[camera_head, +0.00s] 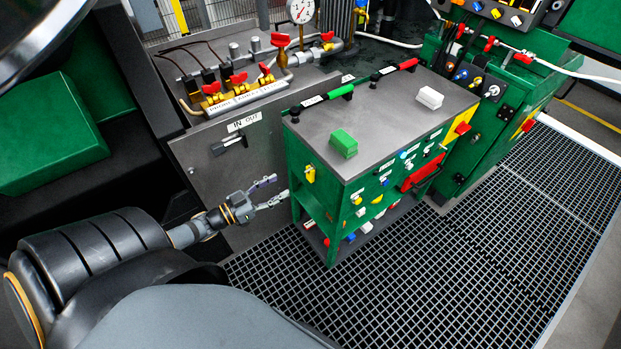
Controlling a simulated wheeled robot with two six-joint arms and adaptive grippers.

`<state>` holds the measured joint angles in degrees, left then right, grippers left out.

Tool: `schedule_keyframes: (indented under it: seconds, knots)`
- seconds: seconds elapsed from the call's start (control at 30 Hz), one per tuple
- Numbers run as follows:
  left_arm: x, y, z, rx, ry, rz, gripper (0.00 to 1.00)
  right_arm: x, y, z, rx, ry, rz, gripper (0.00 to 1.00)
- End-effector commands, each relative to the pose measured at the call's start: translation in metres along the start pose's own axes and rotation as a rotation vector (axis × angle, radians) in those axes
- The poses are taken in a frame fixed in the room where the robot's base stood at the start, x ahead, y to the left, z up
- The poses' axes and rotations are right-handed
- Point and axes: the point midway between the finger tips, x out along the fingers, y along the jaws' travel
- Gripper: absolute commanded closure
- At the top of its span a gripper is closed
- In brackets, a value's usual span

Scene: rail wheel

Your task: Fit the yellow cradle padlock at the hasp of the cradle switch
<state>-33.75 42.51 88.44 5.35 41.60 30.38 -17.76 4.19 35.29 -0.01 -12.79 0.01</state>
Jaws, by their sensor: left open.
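A small yellow padlock-like item (310,174) hangs on the left side wall of the green cabinet (322,205). Other small yellow pieces (358,199) show among coloured pieces on the cabinet's front face. I cannot tell for sure which one is the cradle padlock. A round black-and-silver switch-like fitting (493,91) sits on the green housing at the back right; whether it is the cradle switch, and its hasp, are too small to tell. My left gripper (280,187) is open and empty, just left of the cabinet, with its fingers pointing at it. My right gripper is out of view.
The cabinet's grey top (385,115) holds a green block (343,144), a white block (430,97) and two bar handles. Left of it stands a grey panel (228,150) under red-handled brass valves (238,90). A grated floor (480,250) lies open at the right.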

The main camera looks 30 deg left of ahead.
Motion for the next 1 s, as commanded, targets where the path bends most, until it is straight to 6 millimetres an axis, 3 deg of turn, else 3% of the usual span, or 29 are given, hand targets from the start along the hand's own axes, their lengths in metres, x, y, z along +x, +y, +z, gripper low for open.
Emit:
schedule_keyframes:
  seconds: [0.23,0.5,0.77,1.0]
  knots:
    - [0.041,-0.001,0.002,0.002,0.004,-0.003,0.45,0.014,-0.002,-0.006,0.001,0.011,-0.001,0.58]
    - [0.055,-0.001,0.002,0.001,0.000,-0.005,0.45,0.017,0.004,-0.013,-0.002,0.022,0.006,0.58]
    - [0.097,0.001,0.004,0.003,0.001,-0.006,0.45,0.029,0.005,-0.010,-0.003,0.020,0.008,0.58]
    - [0.103,0.002,0.004,0.002,-0.002,-0.005,0.45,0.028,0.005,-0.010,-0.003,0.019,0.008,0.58]
